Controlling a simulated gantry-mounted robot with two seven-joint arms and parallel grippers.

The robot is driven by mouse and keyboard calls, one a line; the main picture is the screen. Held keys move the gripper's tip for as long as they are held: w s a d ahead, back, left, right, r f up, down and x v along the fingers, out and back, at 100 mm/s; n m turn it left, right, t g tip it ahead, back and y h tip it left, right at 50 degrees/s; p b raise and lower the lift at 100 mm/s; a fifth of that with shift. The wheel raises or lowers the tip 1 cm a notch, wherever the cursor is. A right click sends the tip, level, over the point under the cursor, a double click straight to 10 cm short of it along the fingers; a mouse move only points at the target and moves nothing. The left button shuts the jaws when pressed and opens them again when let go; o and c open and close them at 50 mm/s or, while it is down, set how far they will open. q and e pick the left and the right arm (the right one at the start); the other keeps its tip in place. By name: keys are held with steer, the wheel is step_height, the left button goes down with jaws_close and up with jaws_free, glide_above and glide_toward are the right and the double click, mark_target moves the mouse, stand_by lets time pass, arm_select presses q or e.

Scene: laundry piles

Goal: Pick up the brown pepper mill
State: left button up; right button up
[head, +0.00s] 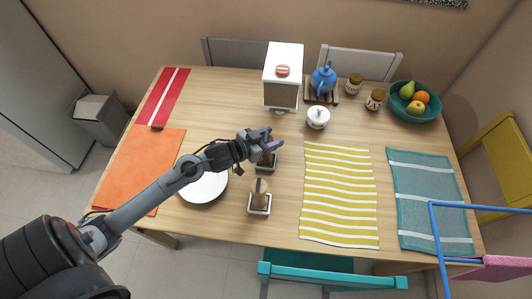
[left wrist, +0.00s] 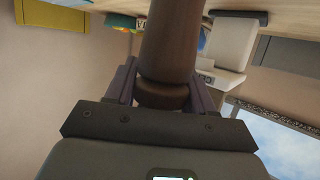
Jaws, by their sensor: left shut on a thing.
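My left gripper (head: 266,143) is over the table's middle, shut on the brown pepper mill (head: 268,159). In the left wrist view the smooth brown mill (left wrist: 172,45) stands between the two fingers (left wrist: 163,88), its rounded end near the palm. In the head view the gripper partly hides the mill's top. The mill's lower part is at a small square holder (head: 266,169); I cannot tell whether it touches it. A lighter wooden mill (head: 259,190) stands in a pale square holder (head: 260,210) just in front. My right gripper is not in view.
A white plate (head: 204,188) lies under my left forearm. A white box-shaped appliance (head: 284,59), white lidded pot (head: 318,117), blue teapot (head: 323,79) and fruit bowl (head: 416,116) stand farther back. A yellow striped cloth (head: 338,196) lies to the right.

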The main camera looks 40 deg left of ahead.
arm_select(q)
jaws_close()
steer(key=shift+r, duration=0.1)
